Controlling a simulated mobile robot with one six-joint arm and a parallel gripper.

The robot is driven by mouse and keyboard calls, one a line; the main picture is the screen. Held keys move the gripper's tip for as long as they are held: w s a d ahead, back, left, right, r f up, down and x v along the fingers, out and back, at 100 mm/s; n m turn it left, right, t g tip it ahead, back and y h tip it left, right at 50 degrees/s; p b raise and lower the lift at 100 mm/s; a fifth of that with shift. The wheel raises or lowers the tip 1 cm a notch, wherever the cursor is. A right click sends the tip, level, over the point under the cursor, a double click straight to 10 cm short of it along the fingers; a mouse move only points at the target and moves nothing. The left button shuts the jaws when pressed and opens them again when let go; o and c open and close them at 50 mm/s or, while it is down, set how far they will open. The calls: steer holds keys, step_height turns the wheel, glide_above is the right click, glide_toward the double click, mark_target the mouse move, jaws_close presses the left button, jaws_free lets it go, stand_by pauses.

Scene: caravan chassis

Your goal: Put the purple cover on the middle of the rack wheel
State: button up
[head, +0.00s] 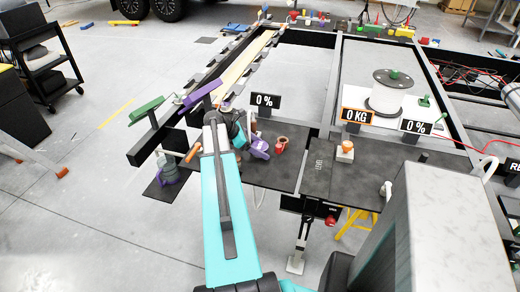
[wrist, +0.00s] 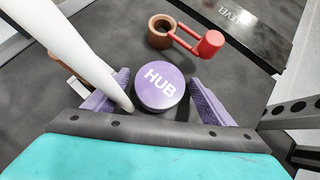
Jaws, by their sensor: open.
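The purple cover (wrist: 160,88) is a round disc with "HUB" in white on its face. In the wrist view it lies over the dark board between the two purple fingers of my gripper (wrist: 159,78). The fingers are apart, one on each side of the cover; I cannot tell whether either touches it. In the head view my gripper (head: 258,149) is low over the dark board, and I cannot make out the cover separately there. I cannot tell for sure which thing is the rack wheel; dark tyres (head: 168,8) show at the top left of the head view.
A brown ring with a red handle (wrist: 190,37) lies just beyond the cover. A white post (wrist: 68,48) rises close to the left finger. The dark board (head: 262,172) sits in the black chassis frame. A white spool (head: 391,90) stands to the right.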

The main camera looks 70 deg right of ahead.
mark_target(259, 146)
stand_by(0.4)
steer(key=c, duration=1.3)
steer(key=shift+r, duration=0.2)
steer(key=shift+r+b, duration=0.85)
steer(key=shift+r, duration=4)
